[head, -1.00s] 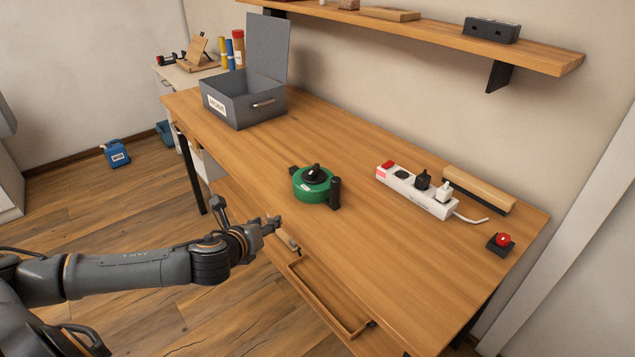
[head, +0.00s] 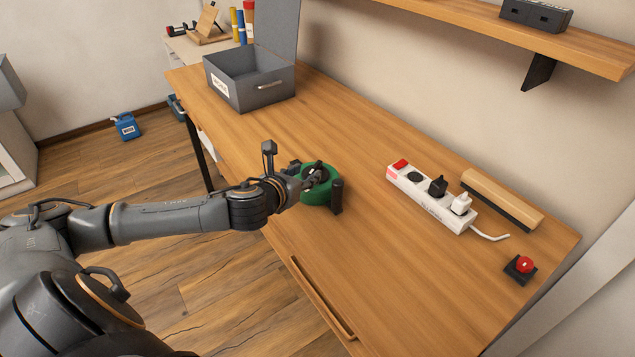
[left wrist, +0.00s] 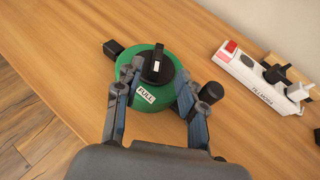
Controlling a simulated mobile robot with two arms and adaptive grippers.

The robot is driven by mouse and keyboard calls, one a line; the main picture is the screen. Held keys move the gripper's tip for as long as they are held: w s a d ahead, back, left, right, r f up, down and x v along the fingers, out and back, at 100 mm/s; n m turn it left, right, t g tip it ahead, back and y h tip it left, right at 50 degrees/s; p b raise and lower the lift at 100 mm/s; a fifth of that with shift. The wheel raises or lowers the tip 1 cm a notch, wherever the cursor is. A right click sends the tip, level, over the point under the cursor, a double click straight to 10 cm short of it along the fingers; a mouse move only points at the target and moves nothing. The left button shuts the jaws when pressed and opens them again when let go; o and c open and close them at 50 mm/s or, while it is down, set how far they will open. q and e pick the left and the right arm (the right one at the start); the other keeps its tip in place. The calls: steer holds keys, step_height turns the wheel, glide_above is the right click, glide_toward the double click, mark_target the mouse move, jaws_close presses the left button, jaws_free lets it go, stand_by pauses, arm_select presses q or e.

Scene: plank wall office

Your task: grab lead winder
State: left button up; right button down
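The lead winder is a round green reel (head: 318,194) with a black knob on top and a black handle at its side. It sits on the wooden desk. In the left wrist view the reel (left wrist: 118,75) carries a label reading "FULL". My left gripper (head: 306,178) is at the reel's near left side in the head view. In the left wrist view its fingers (left wrist: 157,92) are spread apart, one on each side of the green body and black knob. I cannot tell whether they touch it. My right gripper is not in view.
A grey open box (head: 250,93) stands at the desk's far left. A white power strip (head: 430,197), a wooden-backed brush (head: 502,198) and a red button (head: 522,266) are to the right. A shelf (head: 580,45) hangs above. The desk's front right is clear.

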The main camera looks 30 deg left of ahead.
mark_target(316, 165)
arm_select(q)
steer(key=shift+w+f, duration=0.3)
steer(key=shift+w, duration=0.35)
steer(key=shift+w+a+f, duration=0.1)
steer(key=shift+w, duration=0.2)
steer(key=shift+w+a+f, duration=0.1)
steer(key=shift+w, duration=0.45)
steer(key=x, duration=0.3)
steer(key=shift+w+a, duration=0.2)
steer(key=shift+w, duration=0.05)
steer(key=shift+w+f, duration=0.15)
steer(key=shift+w, duration=0.1)
steer(key=shift+c, duration=0.2)
steer(key=c, duration=0.7)
jaws_close()
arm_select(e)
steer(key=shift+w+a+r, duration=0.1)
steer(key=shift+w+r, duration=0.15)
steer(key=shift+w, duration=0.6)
